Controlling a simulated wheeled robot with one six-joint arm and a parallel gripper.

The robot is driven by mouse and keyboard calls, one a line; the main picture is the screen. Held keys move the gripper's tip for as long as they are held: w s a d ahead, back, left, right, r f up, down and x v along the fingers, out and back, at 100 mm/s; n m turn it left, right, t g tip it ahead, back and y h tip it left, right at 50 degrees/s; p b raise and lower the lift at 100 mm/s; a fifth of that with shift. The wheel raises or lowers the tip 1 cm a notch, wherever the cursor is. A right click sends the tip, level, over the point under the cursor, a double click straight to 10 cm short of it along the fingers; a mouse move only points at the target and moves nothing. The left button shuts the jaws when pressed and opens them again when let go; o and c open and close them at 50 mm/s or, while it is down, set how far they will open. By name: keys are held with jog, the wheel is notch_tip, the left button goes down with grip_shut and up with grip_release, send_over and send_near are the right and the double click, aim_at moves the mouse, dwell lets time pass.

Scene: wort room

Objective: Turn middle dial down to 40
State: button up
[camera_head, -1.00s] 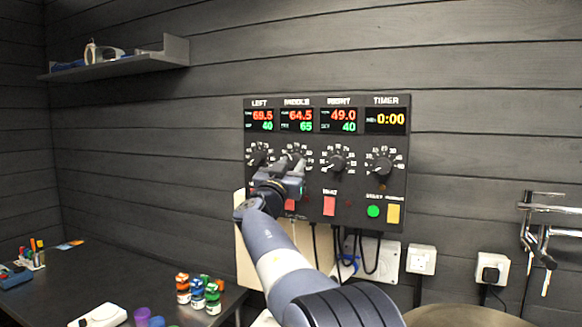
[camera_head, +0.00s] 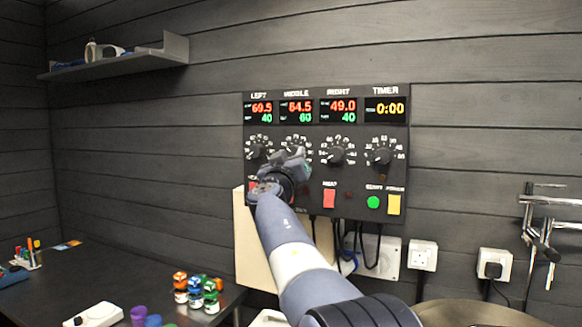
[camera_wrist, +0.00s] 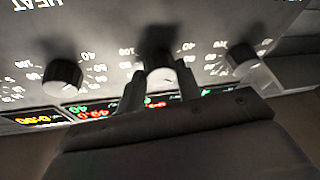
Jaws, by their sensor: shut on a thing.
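The control panel (camera_head: 362,185) on the wall has dials under LEFT, MIDDLE, RIGHT and TIMER. The middle display (camera_head: 297,111) reads 64.5 in red and 60 in green. My gripper (camera_head: 296,158) is at the middle dial and hides most of it in the head view. In the wrist view, which is upside down, the two fingers of my gripper (camera_wrist: 159,92) are shut on the middle dial (camera_wrist: 157,45), one on each side. The left dial (camera_head: 258,147) and right dial (camera_head: 337,152) stand clear on either side.
The left and right displays both show 40 in green. A red button (camera_head: 329,198), green button (camera_head: 373,202) and yellow switch (camera_head: 394,205) sit low on the panel. Black cables hang below. A dark table (camera_head: 60,285) with small bottles stands at lower left.

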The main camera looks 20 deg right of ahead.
jog(key=n+y, duration=0.1)
jog(key=n, duration=0.1)
jog(key=n+y, duration=0.1)
jog(key=n, duration=0.1)
jog(key=shift+s+d+r+t+p, duration=0.1)
jog(key=shift+r+t+p, duration=0.1)
jog(key=shift+t+p, duration=0.1)
jog(key=n+y+p, duration=0.1)
jog(key=n, duration=0.1)
jog(key=n+p, duration=0.2)
jog(key=shift+r+y, duration=0.35)
jog(key=shift+y, duration=0.05)
jog(key=n+g+y+p, duration=0.1)
jog(key=n+p, duration=0.3)
jog(key=p, duration=0.1)
jog(key=shift+n+p, duration=0.3)
jog(key=shift+n+g+y+p, duration=0.4)
jog(key=shift+n+g+p, duration=0.2)
jog(key=shift+n+p, duration=0.65)
jog(key=shift+f+n, duration=0.15)
jog(key=shift+n, duration=0.2)
jog(key=o, duration=1)
jog(key=shift+s, duration=0.15)
jog(key=b+v, duration=0.4)
jog(key=v, duration=0.6)
jog(key=shift+s, duration=0.3)
